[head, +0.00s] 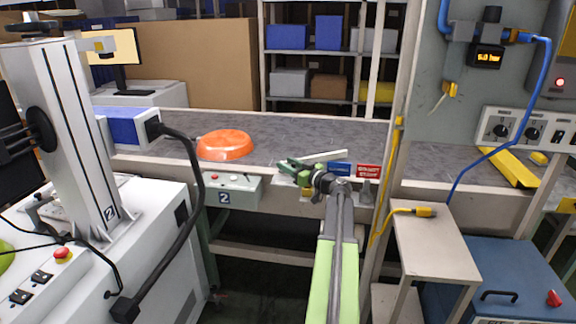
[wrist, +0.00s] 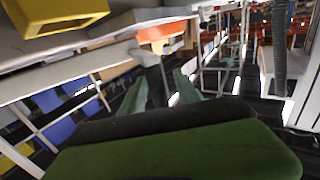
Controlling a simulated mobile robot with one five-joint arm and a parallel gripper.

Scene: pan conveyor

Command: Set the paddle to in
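A pale flat bar (head: 326,157), which looks like the paddle, lies angled across the near part of the grey conveyor top (head: 290,135). My gripper (head: 286,170) has green fingers and is in front of the conveyor's near edge, beside the bar's left end; I cannot tell if they touch. In the wrist view my gripper (wrist: 160,88) shows its two fingers apart, with a dark rod (wrist: 165,72) seen between or beyond them. I see nothing clearly held. A blue label (head: 340,169) and a red label (head: 368,170) sit on the conveyor's front, right of my gripper; their text is unreadable.
An orange pan (head: 226,146) rests on the conveyor to the left. A control box (head: 233,190) marked 2 hangs below it. A white machine (head: 130,240) stands left. A post with a yellow cable (head: 384,180) and a small beige table (head: 432,228) stand right.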

